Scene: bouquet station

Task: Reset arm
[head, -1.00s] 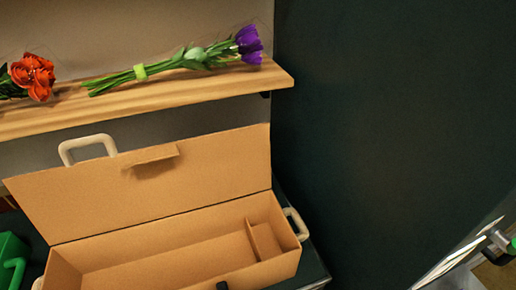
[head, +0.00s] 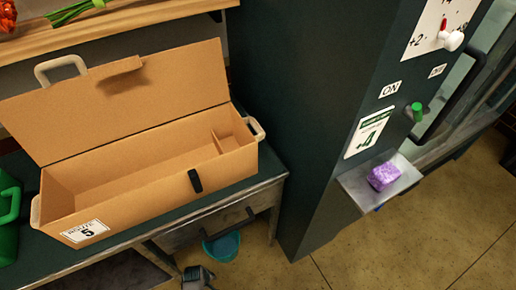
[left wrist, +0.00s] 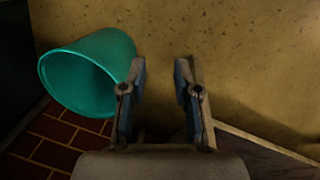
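My left gripper (left wrist: 161,68) shows in the left wrist view with its two fingers apart and nothing between them. It points at the tan floor, beside a teal bucket (left wrist: 85,75). In the head view a grey gripper (head: 197,277) shows at the bottom edge, just below the teal bucket (head: 221,246); it seems to be my left one. My right gripper is in neither view.
An open cardboard box (head: 165,187) stands empty on a dark bench (head: 262,186). Flowers (head: 75,12) lie on a wooden shelf (head: 130,35) behind. A dark cabinet (head: 310,120) is at right, with a purple sponge (head: 383,176) on its ledge (head: 408,183).

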